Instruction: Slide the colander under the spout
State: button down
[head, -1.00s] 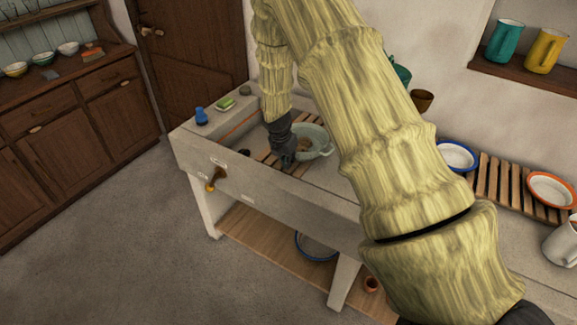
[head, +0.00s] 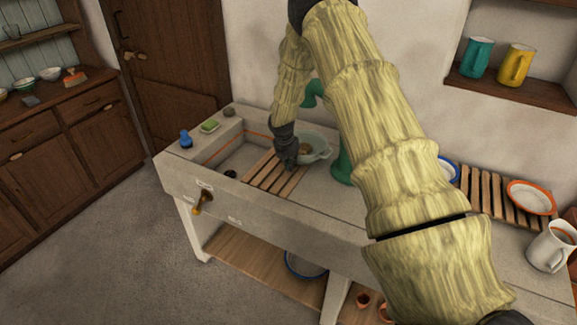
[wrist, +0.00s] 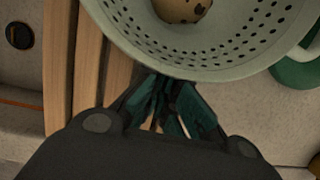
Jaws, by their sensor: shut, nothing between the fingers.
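The pale green colander (head: 316,143) stands at the back end of the wooden slats over the stone sink, with a speckled brown round thing (wrist: 182,8) inside. The green tap (head: 341,160) rises just to its right; its spout (head: 313,92) shows above and behind the colander, partly hidden by my arm. My gripper (head: 290,163) is low at the colander's near left side. In the wrist view my dark teal fingers (wrist: 165,105) are shut and empty, with tips right at the colander's outer wall (wrist: 175,70). Whether they touch is hard to tell.
The wooden slats (head: 272,178) lie bare in front of the colander. The open basin with its drain (head: 230,173) is to the left. A blue bottle (head: 186,139) and a green sponge (head: 209,126) sit on the far left rim. A plate rack (head: 485,195) stands right.

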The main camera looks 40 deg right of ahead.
jog(key=a, duration=0.1)
jog(key=s+a+p, duration=0.1)
jog(key=a, duration=0.1)
jog(key=shift+s+a+r, duration=0.1)
jog(key=shift+s+a, duration=0.1)
jog(key=shift+a, duration=0.1)
jog(key=shift+s+a+r, duration=0.1)
jog(key=shift+s+r, duration=0.15)
jog(key=shift+r, duration=0.05)
jog(key=b+v, duration=0.2)
jog(key=v, duration=0.7)
jog(key=shift+b, duration=0.4)
jog(key=shift+a, duration=0.15)
